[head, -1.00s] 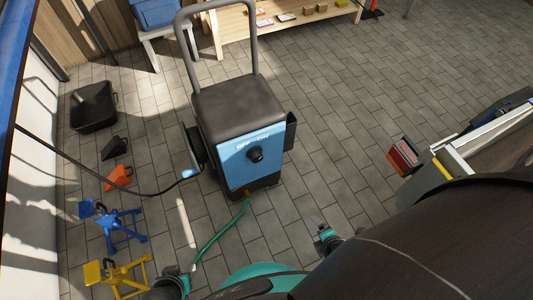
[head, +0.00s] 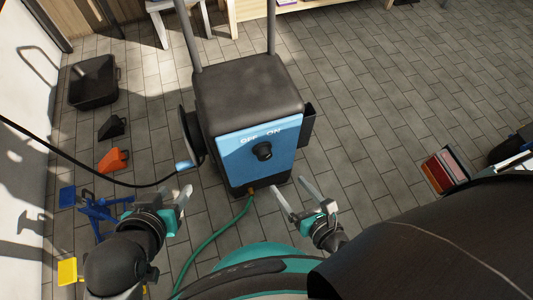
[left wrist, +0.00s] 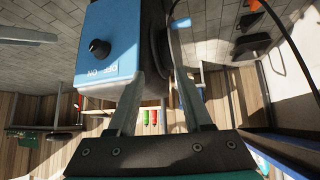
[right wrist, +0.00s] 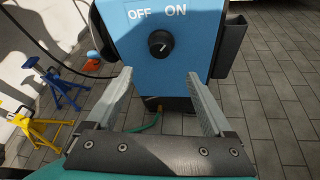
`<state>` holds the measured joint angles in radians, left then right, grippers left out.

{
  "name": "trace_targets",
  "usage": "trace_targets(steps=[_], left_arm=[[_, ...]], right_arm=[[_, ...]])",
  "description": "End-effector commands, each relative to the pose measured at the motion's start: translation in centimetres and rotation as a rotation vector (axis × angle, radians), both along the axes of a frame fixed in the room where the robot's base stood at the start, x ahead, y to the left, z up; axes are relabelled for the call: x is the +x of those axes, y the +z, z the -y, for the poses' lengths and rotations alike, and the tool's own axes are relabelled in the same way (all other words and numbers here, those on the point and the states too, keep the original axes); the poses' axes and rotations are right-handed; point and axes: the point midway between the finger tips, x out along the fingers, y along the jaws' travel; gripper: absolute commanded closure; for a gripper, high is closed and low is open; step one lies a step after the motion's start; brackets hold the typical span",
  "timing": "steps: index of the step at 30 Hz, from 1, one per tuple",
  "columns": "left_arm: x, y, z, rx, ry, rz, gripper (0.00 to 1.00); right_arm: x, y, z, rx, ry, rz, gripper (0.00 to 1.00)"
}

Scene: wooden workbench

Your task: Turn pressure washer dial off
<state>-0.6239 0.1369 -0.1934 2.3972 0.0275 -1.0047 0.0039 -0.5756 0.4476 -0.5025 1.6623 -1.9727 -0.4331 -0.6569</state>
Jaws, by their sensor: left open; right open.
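The pressure washer (head: 245,90) stands upright ahead, with a dark top and blue front panel (head: 285,158). Its round black dial (head: 263,151) sits below the words OFF and ON. In the right wrist view the dial (right wrist: 160,43) has a small light mark, but I cannot tell which word it points to. My right gripper (head: 288,187) is open and empty, below and in front of the panel, apart from the dial. My left gripper (head: 157,197) is open and empty, left of the washer. The left wrist view also shows the dial (left wrist: 99,48).
A black hose (head: 90,170) runs to the washer's left side, and a green hose (head: 218,237) leaves its base. Blue (head: 97,210) and yellow (head: 67,271) stands are at left, near my left arm.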

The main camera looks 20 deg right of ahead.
Motion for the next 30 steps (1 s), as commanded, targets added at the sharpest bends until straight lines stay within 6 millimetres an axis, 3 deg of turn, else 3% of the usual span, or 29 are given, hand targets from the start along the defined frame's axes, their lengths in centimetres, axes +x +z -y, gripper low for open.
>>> trace_targets(steps=[17, 30], left_arm=[[1.7, 0.4, 3.7, -0.146, -0.034, 0.276, 0.50], [1.7, 1.7, 5.8, -0.274, -0.037, 0.493, 0.50]], right_arm=[[6.7, -2.8, -1.3, 0.004, -0.004, 0.001, 0.14], [10.9, -4.6, -2.2, 0.004, -0.004, 0.000, 0.14]])
